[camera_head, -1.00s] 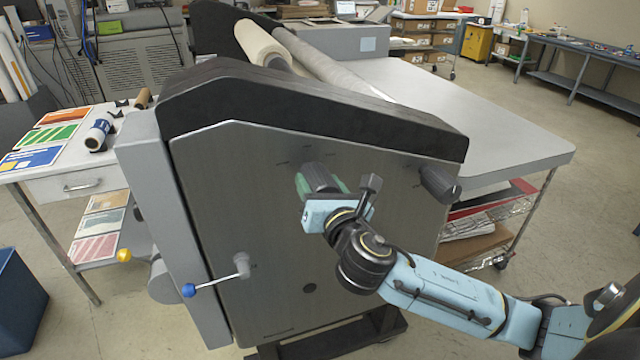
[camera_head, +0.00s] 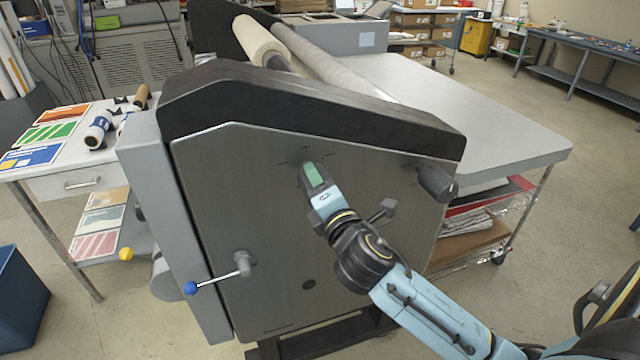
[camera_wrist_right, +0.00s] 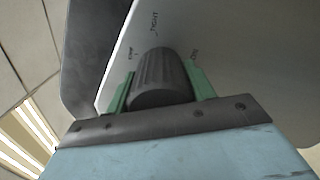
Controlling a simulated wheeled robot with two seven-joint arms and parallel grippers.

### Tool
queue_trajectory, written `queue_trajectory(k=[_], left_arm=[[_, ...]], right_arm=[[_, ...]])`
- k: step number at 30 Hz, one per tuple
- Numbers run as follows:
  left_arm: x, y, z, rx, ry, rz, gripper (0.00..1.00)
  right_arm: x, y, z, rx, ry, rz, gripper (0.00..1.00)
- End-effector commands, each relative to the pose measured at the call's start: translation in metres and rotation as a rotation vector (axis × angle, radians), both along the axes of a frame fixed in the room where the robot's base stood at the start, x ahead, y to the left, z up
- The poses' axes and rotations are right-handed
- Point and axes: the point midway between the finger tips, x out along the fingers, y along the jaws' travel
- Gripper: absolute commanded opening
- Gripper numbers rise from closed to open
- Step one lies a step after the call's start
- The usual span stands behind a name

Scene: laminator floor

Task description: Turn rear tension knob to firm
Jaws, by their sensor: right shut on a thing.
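A dark ribbed knob (camera_wrist_right: 162,76) stands on the grey side panel (camera_head: 240,190) of the laminator. My right gripper (camera_head: 314,174) is shut on this knob, with its green fingers on either side of it in the right wrist view. In the head view the gripper hides most of the knob. Small printed marks surround the knob in the wrist view; one seems to read "TIGHT", the others are hard to read. A second dark knob (camera_head: 438,184) sits free on the panel, to the right. My left gripper is not in view.
A crank handle with a blue ball end (camera_head: 191,288) sticks out low on the panel. A dark lever (camera_head: 388,208) stands just right of my right wrist. A side table (camera_head: 60,182) with samples is at left, a blue bin (camera_head: 20,300) below it.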

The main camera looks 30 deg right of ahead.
Motion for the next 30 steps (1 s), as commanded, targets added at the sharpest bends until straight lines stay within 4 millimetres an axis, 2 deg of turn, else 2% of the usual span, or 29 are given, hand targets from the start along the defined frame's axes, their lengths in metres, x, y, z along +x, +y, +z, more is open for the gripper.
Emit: queue_trajectory(k=[12, 30], left_arm=[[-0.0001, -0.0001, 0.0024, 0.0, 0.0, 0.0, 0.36], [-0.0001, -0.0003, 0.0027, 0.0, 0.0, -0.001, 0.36]], right_arm=[[-0.0002, -0.0007, -0.0011, 0.225, -0.053, -0.001, 0.31], [-0.0002, -0.0008, -0.0013, 0.269, -0.064, -0.001, 0.31]])
